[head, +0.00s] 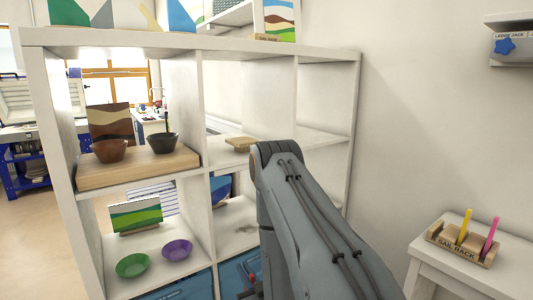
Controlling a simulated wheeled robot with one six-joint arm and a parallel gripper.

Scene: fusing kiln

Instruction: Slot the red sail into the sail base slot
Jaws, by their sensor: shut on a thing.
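My arm reaches up from the lower right, bends in front of the shelf unit and goes down behind its own upper link. I cannot make out my gripper's fingers. Small reddish bits (252,276) show low beside the arm, in front of a blue bin; I cannot tell whether they are the red sail. A small wooden block (240,144) lies on the middle shelf, left of my arm's bend. It may be the sail base, but no slot can be made out. The sail rack (461,244) at the right holds a yellow sail (464,228) and a pink sail (490,236).
The white shelf unit (190,43) has upright dividers around each compartment. A wooden board (130,172) bears a brown bowl (111,151) and a black bowl (163,143). A white ledge (507,42) juts from the right wall.

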